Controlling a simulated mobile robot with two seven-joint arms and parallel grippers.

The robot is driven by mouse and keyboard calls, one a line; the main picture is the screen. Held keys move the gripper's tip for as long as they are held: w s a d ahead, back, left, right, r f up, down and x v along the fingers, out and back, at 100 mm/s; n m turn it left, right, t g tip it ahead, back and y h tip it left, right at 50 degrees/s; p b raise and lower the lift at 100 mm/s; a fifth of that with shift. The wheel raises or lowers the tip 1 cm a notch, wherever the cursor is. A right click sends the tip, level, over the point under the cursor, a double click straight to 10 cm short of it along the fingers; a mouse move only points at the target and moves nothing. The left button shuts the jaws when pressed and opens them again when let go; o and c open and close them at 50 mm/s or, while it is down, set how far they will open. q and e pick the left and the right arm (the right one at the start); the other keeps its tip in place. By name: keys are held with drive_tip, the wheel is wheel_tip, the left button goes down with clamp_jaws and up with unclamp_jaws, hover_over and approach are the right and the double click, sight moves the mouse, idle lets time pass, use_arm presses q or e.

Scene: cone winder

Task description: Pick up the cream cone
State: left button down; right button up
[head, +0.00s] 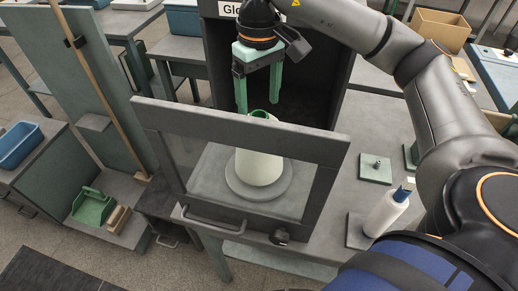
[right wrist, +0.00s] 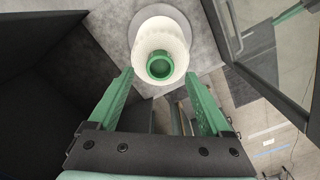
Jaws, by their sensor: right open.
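My right gripper (head: 258,104) points down, open, with green fingers above and close to the cone's top. It also shows in the right wrist view (right wrist: 159,78), with nothing between the fingers. My left gripper is out of view.
The panel's dark frame (head: 240,130) stands in front of the cone, with a handle (head: 212,222) low down. The cabinet's dark walls (head: 330,85) stand close by. A white bobbin with a blue tip (head: 385,212) stands on the table at right.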

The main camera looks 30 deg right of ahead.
drive_tip(key=shift+f, duration=1.45)
drive_tip(key=shift+c, duration=0.4)
clamp_jaws()
drive_tip(key=shift+r, duration=0.1)
